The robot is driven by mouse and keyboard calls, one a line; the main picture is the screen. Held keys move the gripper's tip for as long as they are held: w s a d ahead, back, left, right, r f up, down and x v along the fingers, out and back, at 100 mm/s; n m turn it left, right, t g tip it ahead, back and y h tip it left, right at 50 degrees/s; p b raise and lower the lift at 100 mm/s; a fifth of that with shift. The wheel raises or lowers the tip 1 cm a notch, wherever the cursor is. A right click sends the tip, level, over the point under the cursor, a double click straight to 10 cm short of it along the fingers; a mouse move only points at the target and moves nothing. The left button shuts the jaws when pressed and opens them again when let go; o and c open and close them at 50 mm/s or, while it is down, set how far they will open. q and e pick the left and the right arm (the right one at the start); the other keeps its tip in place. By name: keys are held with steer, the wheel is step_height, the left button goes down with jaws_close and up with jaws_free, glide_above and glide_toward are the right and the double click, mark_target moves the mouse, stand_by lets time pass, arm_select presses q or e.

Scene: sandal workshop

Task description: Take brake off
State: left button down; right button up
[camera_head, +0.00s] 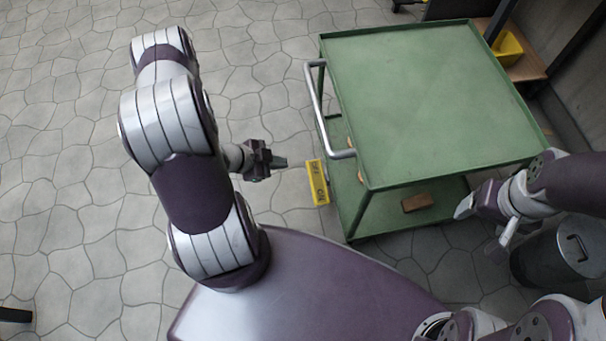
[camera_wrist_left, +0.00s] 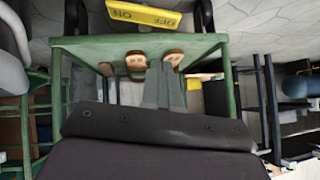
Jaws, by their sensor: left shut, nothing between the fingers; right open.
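The green cart (camera_head: 430,95) stands right of centre in the head view, with a silver handle (camera_head: 318,105) on its left side. A yellow brake plate (camera_head: 317,182) lettered OFF and ON sits low at the cart's near left corner. It shows upside down at the top of the left wrist view (camera_wrist_left: 145,15). My left gripper (camera_head: 280,162) is shut and empty, just left of the plate with a small gap visible. Its fingers (camera_wrist_left: 165,88) point toward the cart. My right gripper (camera_head: 484,218) is open and empty, near the cart's right front corner.
A brown block (camera_head: 417,202) lies on the cart's lower shelf. A grey metal bin (camera_head: 555,258) stands below my right arm. A yellow container (camera_head: 507,48) sits on a wooden surface behind the cart.

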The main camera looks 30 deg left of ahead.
arm_select(q)
steer(key=b, duration=0.8)
glide_above(313, 170)
steer(key=s+a, duration=0.2)
steer(key=s, duration=0.1)
step_height(313, 170, down, 8)
steer(key=shift+w+f+b, duration=0.2)
steer(key=shift+f+b, duration=0.8)
steer(key=shift+f, duration=0.15)
steer(key=shift+w+a+f, duration=0.1)
steer(key=shift+f, duration=0.15)
